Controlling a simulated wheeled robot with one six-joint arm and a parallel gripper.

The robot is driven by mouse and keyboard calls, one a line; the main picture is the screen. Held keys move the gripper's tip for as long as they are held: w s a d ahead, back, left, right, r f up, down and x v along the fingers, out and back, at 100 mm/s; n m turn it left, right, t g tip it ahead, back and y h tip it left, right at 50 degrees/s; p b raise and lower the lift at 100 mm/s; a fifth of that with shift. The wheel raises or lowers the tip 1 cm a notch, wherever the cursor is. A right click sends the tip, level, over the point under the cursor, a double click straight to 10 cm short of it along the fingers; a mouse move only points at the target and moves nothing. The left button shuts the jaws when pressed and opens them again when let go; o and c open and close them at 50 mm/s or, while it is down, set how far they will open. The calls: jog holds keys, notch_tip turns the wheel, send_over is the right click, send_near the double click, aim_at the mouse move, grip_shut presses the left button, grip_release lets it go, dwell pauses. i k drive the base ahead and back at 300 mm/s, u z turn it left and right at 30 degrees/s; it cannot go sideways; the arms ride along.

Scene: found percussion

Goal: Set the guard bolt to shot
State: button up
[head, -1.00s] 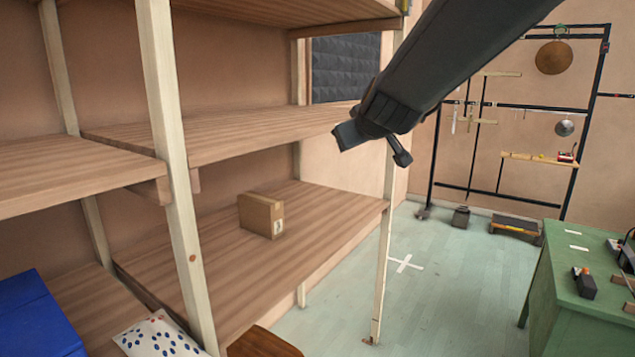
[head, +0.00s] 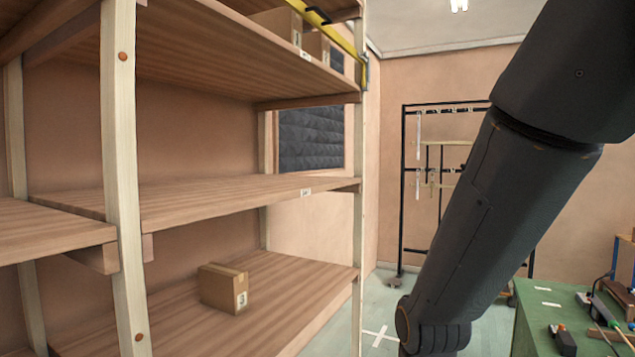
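A yellow guard bar (head: 347,43) runs across the front of the top shelf, at the upper middle of the head view. It carries a dark fitting (head: 318,16) and ends near the shelf's right post. A small dark and yellow piece (head: 365,72) sits on that post at the bar's end. I cannot tell which of these is the bolt, or whether it is shot or drawn. My arm crosses the right side of the view from top to bottom. My gripper is out of view.
Cardboard boxes (head: 283,24) stand behind the bar on the top shelf. Another box (head: 223,288) is on the lower shelf; the middle shelf (head: 230,203) is bare. A green table (head: 540,320) with tools stands at right. A black rack (head: 404,170) is at the back.

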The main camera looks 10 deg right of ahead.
aim_at(366, 54)
jog(key=z, duration=1.4)
jog(key=i, duration=1.25)
jog(key=u, duration=2)
jog(key=i, duration=0.2)
jog(key=u, duration=0.05)
